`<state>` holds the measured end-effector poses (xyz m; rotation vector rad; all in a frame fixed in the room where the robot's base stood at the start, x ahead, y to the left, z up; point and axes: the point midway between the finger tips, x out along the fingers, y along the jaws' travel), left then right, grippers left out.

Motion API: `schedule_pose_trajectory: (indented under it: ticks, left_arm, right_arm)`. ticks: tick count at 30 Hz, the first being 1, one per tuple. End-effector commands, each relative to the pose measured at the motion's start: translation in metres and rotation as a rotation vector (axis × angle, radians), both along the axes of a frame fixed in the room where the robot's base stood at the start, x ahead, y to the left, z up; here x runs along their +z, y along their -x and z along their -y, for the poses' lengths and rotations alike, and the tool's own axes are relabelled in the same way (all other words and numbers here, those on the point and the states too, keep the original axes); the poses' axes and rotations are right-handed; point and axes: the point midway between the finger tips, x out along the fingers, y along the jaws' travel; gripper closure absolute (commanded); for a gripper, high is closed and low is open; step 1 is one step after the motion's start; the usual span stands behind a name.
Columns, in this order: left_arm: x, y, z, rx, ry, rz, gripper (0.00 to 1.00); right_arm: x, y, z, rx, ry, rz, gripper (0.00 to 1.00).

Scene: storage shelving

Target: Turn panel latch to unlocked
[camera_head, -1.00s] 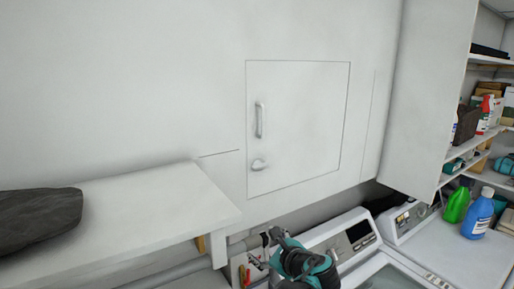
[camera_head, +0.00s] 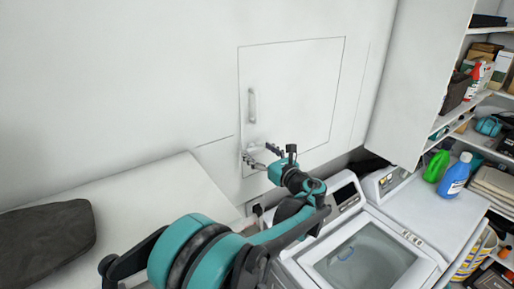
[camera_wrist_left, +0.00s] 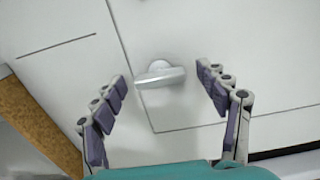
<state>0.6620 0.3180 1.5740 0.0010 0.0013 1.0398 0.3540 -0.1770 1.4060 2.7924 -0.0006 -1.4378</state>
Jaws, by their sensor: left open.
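The white wall panel (camera_head: 297,95) is closed, with a vertical pull handle (camera_head: 252,105) near its left edge. The latch below the handle is a light grey lever on a round base; in the left wrist view the latch (camera_wrist_left: 160,75) lies roughly level across the picture. My left gripper (camera_head: 259,156) is at the lower left of the panel and largely hides the latch in the head view. In the left wrist view the gripper (camera_wrist_left: 162,92) is open, its fingers on either side of the latch and apart from it. My right gripper is not in view.
A white shelf (camera_head: 150,180) with a dark grey item (camera_head: 45,242) is at the left. A washing machine (camera_head: 365,250) stands below the panel.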

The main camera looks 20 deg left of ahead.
Motion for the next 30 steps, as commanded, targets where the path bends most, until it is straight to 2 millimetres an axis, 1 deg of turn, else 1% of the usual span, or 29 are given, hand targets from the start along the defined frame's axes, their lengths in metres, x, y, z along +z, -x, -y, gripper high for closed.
schedule_pose_trajectory:
  ticks: [3, 11, 14, 15, 17, 25, 30]
  left_arm:
    - [0.0003, -0.0039, -0.0066, 0.000, 0.001, 0.001, 0.26]
    - [-0.0004, -0.0047, -0.0079, -0.001, 0.001, 0.000, 0.26]
    - [-0.0004, -0.0046, -0.0078, -0.001, 0.001, 0.000, 0.50]
    - [-0.0003, -0.0046, -0.0078, -0.001, 0.001, 0.000, 0.60]
    - [-0.0003, -0.0046, -0.0077, -0.001, 0.001, 0.000, 0.76]
    - [-0.0004, -0.0046, -0.0077, -0.001, 0.006, 0.009, 0.76]
    - [-0.0011, -0.0046, -0.0078, -0.001, 0.030, 0.051, 0.76]
  right_arm:
    - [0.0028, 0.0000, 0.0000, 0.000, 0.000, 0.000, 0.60]
    - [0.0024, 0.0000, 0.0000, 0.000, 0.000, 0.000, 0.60]
    - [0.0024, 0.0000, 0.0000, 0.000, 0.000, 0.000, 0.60]
    - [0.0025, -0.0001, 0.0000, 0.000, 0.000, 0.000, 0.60]
    - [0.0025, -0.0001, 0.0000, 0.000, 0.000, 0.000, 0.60]
    - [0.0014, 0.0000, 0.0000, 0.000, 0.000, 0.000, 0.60]
    - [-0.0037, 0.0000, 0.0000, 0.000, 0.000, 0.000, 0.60]
